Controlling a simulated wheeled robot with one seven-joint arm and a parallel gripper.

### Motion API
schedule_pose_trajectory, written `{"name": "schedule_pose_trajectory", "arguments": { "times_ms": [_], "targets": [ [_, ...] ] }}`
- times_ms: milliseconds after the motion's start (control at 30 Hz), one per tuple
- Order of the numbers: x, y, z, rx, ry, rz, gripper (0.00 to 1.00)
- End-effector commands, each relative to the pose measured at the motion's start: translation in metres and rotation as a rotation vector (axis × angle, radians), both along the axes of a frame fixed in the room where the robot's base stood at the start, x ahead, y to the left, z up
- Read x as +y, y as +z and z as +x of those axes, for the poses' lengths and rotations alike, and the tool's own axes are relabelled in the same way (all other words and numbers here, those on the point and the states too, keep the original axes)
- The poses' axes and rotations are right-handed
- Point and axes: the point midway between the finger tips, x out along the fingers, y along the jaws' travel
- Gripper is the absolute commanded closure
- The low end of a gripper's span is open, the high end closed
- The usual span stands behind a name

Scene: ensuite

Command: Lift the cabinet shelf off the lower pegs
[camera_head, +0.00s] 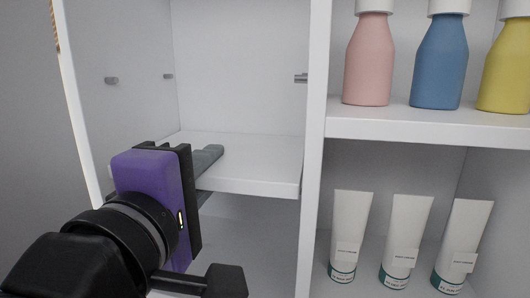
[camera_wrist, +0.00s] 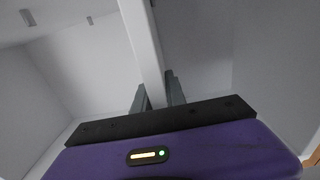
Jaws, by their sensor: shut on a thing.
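The white cabinet shelf (camera_head: 255,178) lies across the left compartment in the head view, below the upper pegs. My gripper (camera_head: 208,168) reaches in from the front left and is shut on the shelf's front edge. One grey finger lies on the shelf's top face and the other is below it. In the wrist view the shelf (camera_wrist: 144,45) is a pale band between the two fingers (camera_wrist: 158,92). The lower pegs are hidden, so I cannot tell whether the shelf touches them.
Upper pegs stick out at the left wall (camera_head: 111,80), farther back (camera_head: 168,76) and at the divider (camera_head: 300,78). Right of the divider (camera_head: 314,150), several bottles (camera_head: 368,60) stand on a fixed shelf (camera_head: 425,125), with white tubes (camera_head: 350,230) below. Space above the gripped shelf is empty.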

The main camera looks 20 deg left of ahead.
Motion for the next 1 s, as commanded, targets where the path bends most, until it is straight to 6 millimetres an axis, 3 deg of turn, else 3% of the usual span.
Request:
{"name": "schedule_pose_trajectory", "arguments": {
  "times_ms": [1000],
  "targets": [
    [0.0, 0.015, -0.001, -0.003, 0.001, 0.002, 1.0]
  ]
}}
